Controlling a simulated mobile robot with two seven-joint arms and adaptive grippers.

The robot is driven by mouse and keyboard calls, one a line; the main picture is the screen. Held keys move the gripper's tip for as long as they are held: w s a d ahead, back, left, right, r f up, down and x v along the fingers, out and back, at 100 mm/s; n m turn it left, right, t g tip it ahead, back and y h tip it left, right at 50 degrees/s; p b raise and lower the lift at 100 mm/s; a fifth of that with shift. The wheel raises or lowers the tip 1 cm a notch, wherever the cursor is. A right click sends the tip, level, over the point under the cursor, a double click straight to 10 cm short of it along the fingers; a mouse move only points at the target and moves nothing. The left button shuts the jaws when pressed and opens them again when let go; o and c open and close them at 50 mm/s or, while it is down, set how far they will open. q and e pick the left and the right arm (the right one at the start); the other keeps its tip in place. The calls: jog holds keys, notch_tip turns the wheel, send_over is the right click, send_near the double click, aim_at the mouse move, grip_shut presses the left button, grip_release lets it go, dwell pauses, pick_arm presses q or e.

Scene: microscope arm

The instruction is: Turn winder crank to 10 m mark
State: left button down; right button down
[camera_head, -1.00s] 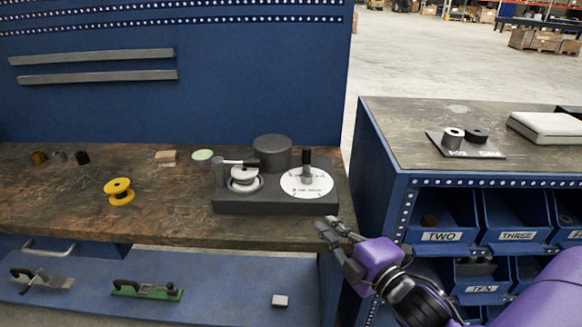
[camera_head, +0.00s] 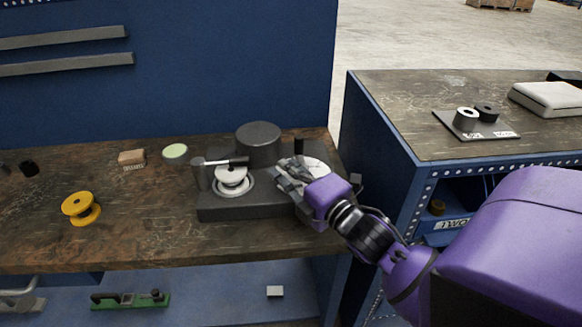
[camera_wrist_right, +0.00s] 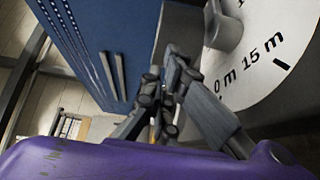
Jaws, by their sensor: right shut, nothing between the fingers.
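The winder (camera_head: 225,208) is a dark grey box on the wooden bench, with a white reel under a black-tipped arm on its left. Its white dial (camera_wrist_right: 268,65) shows "15 m" and part of another mark in the right wrist view. The crank handle (camera_head: 299,146) stands upright, dark, behind my right gripper; a grey crank part (camera_wrist_right: 226,25) shows at the dial's centre. My right gripper (camera_head: 285,172) is shut and empty, over the dial, and hides most of it in the head view. Touching or apart from the crank, I cannot tell. My left gripper is not in view.
A yellow spool (camera_head: 82,208), a small tan block (camera_head: 132,158) and a pale green disc (camera_head: 175,152) lie left of the winder. A drum (camera_head: 258,143) stands behind it. The blue back panel (camera_head: 220,75) limits room behind. A second bench (camera_head: 400,105) stands right.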

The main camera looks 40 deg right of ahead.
aim_at(263, 149)
jog(key=w, duration=0.6)
jog(key=shift+w, duration=0.25)
jog(key=d, duration=0.1)
jog(key=s+d+p, duration=0.1)
jog(key=d, duration=0.1)
jog(key=shift+d+f, duration=0.1)
jog(key=shift+d, duration=0.3)
